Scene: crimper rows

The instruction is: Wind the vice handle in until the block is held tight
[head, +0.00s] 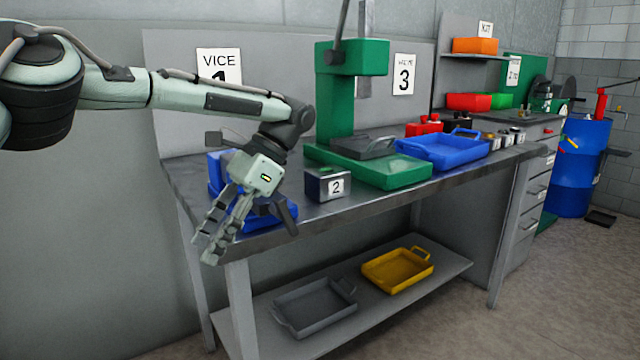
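The blue vice (216,172) sits at the left end of the grey workbench, under a sign reading "VICE 1". My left gripper (208,246) hangs in front of it, pointing down and left past the bench's front edge. The block and the jaws cannot be made out. My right gripper is not in view.
A dark box marked "2" (328,184) stands right of the vice. Beyond it are a green press (338,115) and a blue tray (443,151). A grey tray (314,306) and a yellow tray (397,269) lie on the lower shelf. Floor in front is clear.

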